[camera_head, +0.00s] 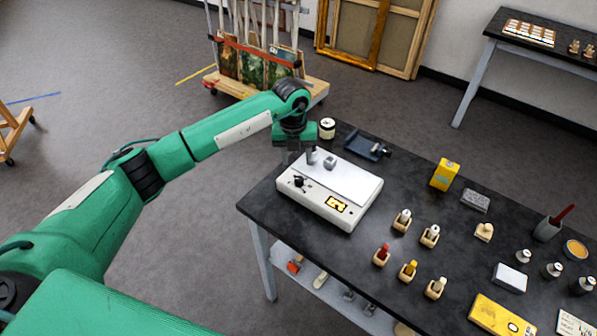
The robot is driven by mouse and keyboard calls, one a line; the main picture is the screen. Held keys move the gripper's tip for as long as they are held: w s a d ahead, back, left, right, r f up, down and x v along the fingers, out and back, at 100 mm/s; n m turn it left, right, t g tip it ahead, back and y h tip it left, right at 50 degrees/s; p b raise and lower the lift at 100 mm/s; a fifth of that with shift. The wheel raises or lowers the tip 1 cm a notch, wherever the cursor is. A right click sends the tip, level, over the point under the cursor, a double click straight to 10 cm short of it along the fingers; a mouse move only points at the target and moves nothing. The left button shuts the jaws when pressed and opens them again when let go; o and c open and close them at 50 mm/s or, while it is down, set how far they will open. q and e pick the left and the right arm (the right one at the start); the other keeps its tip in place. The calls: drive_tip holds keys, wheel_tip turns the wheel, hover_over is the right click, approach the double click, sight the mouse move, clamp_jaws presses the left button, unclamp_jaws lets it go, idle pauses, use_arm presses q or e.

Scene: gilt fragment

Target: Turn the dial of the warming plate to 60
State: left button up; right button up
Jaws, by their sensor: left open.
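The warming plate (350,179) is a white box with a pale flat top, standing at the left end of the dark table. Its small black dial (299,182) is on the front face, towards the left corner. The dial's setting is too small to read. My left gripper (301,157) points down at the back left edge of the plate, above and behind the dial, apart from it. It is open and does not hold the dial. My right gripper is out of view.
A white jar (327,128) and a dark blue tool (368,147) are behind the plate. Several small bottles in wooden holders and a yellow box (445,174) stand to the right. The floor left of the table is clear.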

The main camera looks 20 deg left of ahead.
sight(299, 178)
use_arm(q)
drive_tip(key=f, duration=0.2)
drive_tip(key=f+p, duration=0.1)
drive_tip(key=f, duration=0.1)
drive_tip(key=f+p, duration=0.1)
drive_tip(key=f, duration=0.2)
drive_tip(key=shift+d, duration=0.3)
drive_tip(key=shift+f, duration=0.4)
drive_tip(key=shift+c, duration=0.5)
